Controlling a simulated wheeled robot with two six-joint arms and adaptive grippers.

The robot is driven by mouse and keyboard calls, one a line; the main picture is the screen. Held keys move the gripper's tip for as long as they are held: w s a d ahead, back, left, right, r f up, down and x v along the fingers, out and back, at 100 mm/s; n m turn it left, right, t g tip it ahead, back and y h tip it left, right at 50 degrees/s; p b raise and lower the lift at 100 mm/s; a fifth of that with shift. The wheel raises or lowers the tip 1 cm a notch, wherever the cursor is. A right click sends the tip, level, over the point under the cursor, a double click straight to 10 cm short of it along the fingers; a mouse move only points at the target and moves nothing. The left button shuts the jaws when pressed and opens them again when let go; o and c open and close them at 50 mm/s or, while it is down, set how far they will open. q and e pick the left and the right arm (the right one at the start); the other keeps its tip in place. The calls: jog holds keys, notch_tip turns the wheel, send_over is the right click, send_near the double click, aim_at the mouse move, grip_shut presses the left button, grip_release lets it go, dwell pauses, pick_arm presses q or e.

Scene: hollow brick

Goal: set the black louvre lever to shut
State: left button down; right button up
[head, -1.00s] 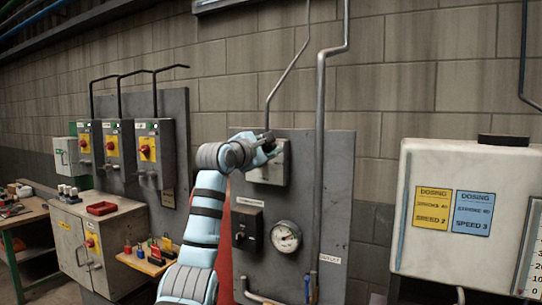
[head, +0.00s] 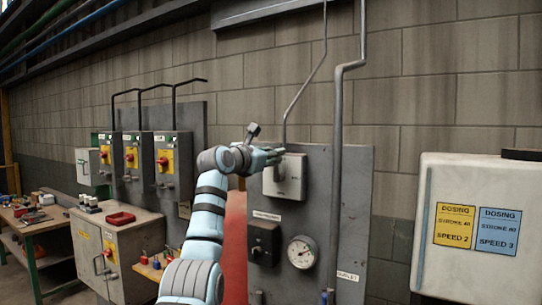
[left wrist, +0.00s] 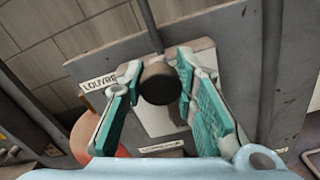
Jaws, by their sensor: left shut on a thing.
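The louvre lever shows in the left wrist view as a black round knob (left wrist: 160,84) in front of a pale plate, beside a label reading LOUVRE (left wrist: 101,80). My left gripper (left wrist: 160,88) has its two teal-padded fingers on either side of the knob, shut on it. In the head view my left gripper (head: 270,156) is at the upper left corner of the light grey switch box (head: 291,178) on the grey panel. The lever's knob is hidden there behind the fingers, and the knob hides most of its shaft in the wrist view. My right gripper is not in view.
Below the box are a black switch box (head: 264,240) and a round gauge (head: 302,252). A conduit pipe (head: 337,150) runs up beside the box. Yellow-and-red switches (head: 166,161) and a cabinet (head: 120,250) stand left. A white dosing tank (head: 470,270) stands right.

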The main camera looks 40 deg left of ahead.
pick_arm(q)
jog(key=shift+s+r, duration=0.1)
jog(key=shift+r, duration=0.2)
jog(key=c, duration=1.5)
grip_release()
jog(key=shift+o, duration=1.3)
jog(key=shift+a+f, duration=0.1)
jog(key=shift+f, duration=0.1)
jog(key=v, duration=1.1)
jog(key=shift+s, duration=0.4)
jog(key=shift+w+f, duration=0.1)
